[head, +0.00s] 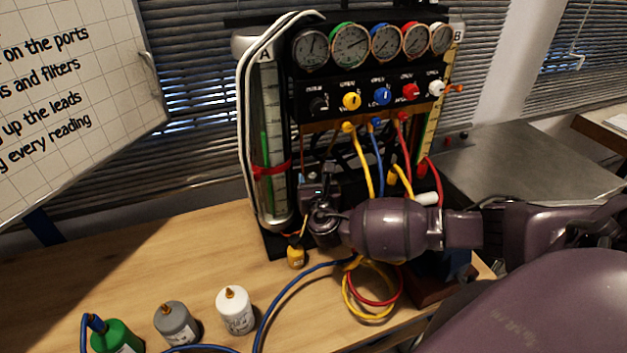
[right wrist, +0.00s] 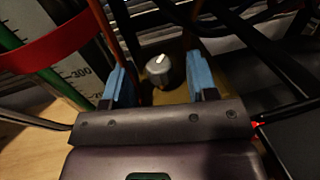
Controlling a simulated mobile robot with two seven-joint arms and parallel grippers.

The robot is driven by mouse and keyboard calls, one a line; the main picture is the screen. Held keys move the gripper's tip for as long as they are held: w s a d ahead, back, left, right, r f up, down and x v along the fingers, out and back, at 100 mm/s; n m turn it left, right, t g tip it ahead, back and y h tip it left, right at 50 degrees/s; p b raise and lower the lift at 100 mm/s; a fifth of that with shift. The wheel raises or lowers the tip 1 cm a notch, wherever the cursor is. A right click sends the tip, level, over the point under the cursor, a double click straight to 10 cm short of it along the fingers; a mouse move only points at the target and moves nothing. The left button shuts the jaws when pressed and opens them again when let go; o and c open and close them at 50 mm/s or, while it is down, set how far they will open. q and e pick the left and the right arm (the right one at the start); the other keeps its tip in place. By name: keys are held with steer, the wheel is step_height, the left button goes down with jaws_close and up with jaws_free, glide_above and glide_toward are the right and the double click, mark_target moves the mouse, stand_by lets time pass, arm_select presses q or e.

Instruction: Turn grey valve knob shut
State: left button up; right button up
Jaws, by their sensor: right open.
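The grey valve knob (right wrist: 158,68) with a white pointer mark shows in the right wrist view, low on the gauge rig (head: 300,90). My right gripper (right wrist: 160,82) is open. Its two blue-padded fingers stand to the left and right of the knob, with a gap showing on each side. In the head view the right gripper (head: 320,188) is at the lower front of the rig, beside the scaled tube (head: 270,140). I cannot make out the grey knob there. My left gripper is not in view.
A red band (right wrist: 50,45) crosses the tube just left of the fingers. Yellow, blue and red hoses (head: 376,160) hang close to my right arm. White (head: 235,310), grey (head: 176,322) and green (head: 117,338) bottles stand on the wooden bench (head: 150,260), which is clear at left.

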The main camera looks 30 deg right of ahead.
steer(key=c, duration=0.9)
steer(key=m+g+h, duration=0.1)
steer(key=h, duration=0.1)
steer(key=m+g+h, duration=0.1)
steer(key=m+h, duration=0.1)
steer(key=shift+w+a+g, duration=0.15)
steer(key=shift+a+g, duration=0.2)
steer(key=shift+g, duration=0.05)
steer(key=shift+w+a+m+g+h, duration=0.1)
steer(key=shift+w+m+g+h, duration=0.1)
steer(key=shift+m+g+h, duration=2)
steer(key=shift+g, duration=0.4)
steer(key=o, duration=0.9)
